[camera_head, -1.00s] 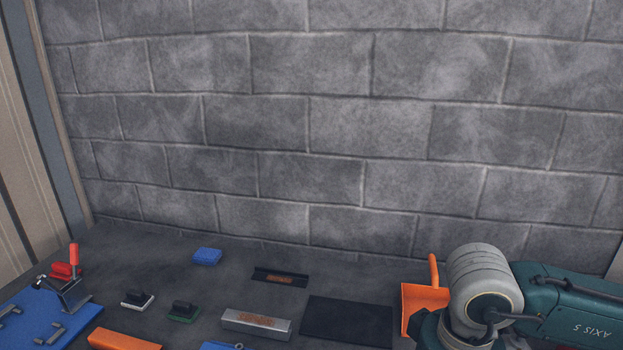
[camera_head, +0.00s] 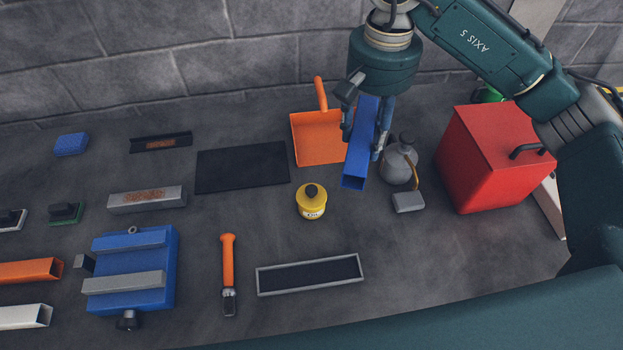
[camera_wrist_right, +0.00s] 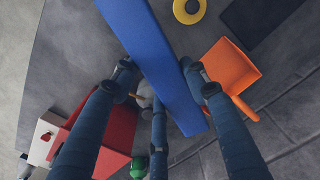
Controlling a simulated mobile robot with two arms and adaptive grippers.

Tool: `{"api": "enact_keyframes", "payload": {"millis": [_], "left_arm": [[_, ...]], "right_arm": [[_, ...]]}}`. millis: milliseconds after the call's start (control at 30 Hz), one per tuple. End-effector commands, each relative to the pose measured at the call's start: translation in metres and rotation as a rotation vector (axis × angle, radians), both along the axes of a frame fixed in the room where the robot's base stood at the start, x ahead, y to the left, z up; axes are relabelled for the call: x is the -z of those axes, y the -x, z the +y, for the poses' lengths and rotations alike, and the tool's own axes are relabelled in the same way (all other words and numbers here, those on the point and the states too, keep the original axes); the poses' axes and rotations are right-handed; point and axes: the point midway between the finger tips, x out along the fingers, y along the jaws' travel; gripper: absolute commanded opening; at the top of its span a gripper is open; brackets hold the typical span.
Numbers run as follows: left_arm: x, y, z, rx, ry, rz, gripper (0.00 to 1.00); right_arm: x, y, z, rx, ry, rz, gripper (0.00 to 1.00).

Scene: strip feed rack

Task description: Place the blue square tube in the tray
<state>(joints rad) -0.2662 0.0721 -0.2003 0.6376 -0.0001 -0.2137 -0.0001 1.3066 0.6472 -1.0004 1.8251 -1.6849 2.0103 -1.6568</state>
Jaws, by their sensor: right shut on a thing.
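The blue square tube (camera_head: 356,170) is held in my right gripper (camera_head: 362,140), above the back right part of the bench. In the head view its open end points toward the front. In the right wrist view the tube (camera_wrist_right: 155,55) lies between the fingers, which are closed on it. The tray (camera_head: 311,288) is a shallow rectangle with a grey rim and dark floor, empty, at the bench's front middle. It is in front of the tube and to its left. My left gripper is in neither current view.
Near the tube are an orange dustpan (camera_head: 310,145), a grey round can (camera_head: 396,168) and a yellow oil can (camera_head: 311,205). A red box (camera_head: 480,165) stands at right. An orange-handled tool (camera_head: 228,270) and a blue vise (camera_head: 150,255) lie left of the tray.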

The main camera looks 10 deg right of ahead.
Motion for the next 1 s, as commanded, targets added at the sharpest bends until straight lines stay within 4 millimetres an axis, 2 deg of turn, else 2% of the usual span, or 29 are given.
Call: {"api": "enact_keyframes", "payload": {"millis": [100,200,333,467,600,733,867,1000], "left_arm": [[0.000,0.030,0.004,0.001,-0.007,0.044,0.40],[-0.003,0.054,0.009,0.001,-0.014,0.077,0.40],[-0.013,0.069,0.014,0.002,-0.020,0.096,0.40],[-0.024,0.063,0.015,0.002,-0.020,0.087,0.40],[-0.035,0.039,0.013,0.002,-0.016,0.055,0.40],[-0.040,0.024,0.010,0.003,-0.012,0.031,0.40],[-0.041,0.026,0.009,0.002,-0.011,0.035,0.40],[-0.044,0.036,0.007,0.001,-0.010,0.051,0.40]], "right_arm": [[0.007,0.000,0.000,0.001,0.000,0.001,0.00],[0.025,0.002,0.000,-0.001,0.001,0.006,0.00],[0.057,0.002,-0.001,0.000,0.002,0.006,0.00],[0.091,0.002,0.000,0.000,0.000,0.005,0.00],[0.124,0.002,0.000,0.000,0.000,0.004,0.00],[0.146,0.001,0.000,0.000,0.000,0.001,0.00],[0.156,0.000,0.001,-0.001,-0.001,-0.001,0.00],[0.166,0.001,0.001,-0.001,0.000,0.001,0.00]]}}
